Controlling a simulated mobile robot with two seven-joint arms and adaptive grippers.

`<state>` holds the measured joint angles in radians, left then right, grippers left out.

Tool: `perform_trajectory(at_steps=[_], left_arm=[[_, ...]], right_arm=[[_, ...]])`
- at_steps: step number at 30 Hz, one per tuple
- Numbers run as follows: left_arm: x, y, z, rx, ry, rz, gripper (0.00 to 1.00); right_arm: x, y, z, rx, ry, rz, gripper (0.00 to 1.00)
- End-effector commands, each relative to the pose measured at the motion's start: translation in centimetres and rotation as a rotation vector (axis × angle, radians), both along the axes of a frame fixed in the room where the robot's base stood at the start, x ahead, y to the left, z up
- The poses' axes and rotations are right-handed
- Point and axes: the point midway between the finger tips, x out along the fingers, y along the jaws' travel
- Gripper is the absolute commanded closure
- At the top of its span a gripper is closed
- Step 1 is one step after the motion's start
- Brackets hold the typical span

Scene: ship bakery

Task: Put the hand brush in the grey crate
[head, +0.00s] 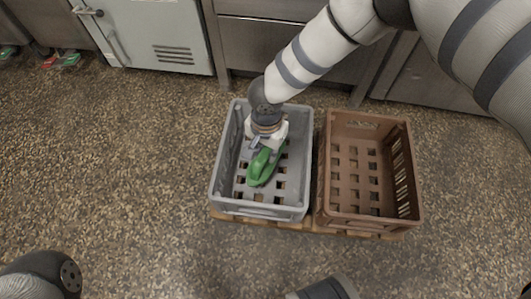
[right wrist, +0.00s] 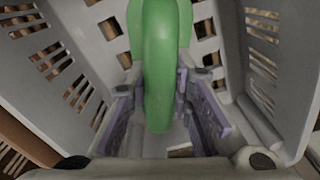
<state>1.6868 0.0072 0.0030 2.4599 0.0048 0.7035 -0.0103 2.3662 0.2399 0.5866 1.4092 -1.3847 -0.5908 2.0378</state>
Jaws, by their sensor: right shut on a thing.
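The green hand brush (head: 262,168) is inside the grey crate (head: 223,160), within its walls, in the head view. My right gripper (head: 266,146) reaches down into the crate from above and is shut on the brush. In the right wrist view the green handle (right wrist: 158,70) lies between the two fingers of the gripper (right wrist: 160,108), with the crate's slotted walls around it. Whether the brush touches the crate floor I cannot tell. My left gripper is not seen; only a dark part of my arm shows at the bottom left.
An empty brown crate (head: 333,195) stands right beside the grey one, both on a wooden pallet (head: 330,228). Steel cabinets and a pale locker (head: 160,40) line the back.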

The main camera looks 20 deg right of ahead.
Motion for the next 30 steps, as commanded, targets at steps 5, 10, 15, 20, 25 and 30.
perform_trajectory(at_steps=[5,10,15,20,25,30], left_arm=[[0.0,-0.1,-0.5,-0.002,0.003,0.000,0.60],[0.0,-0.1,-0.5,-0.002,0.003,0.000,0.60],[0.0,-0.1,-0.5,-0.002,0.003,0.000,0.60],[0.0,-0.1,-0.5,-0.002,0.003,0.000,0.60],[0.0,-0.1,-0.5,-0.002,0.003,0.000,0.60],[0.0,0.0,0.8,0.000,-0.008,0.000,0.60]], right_arm=[[0.1,0.0,-1.2,0.000,-0.001,-0.001,1.00],[0.1,0.0,-1.1,0.000,-0.001,-0.001,1.00],[0.1,0.0,-1.4,0.001,-0.002,-0.001,0.69],[0.1,0.0,-1.4,0.001,-0.001,-0.001,0.60],[0.1,0.0,-1.3,0.001,-0.001,-0.001,0.60],[0.2,0.0,2.0,-0.001,-0.008,0.002,0.60]])
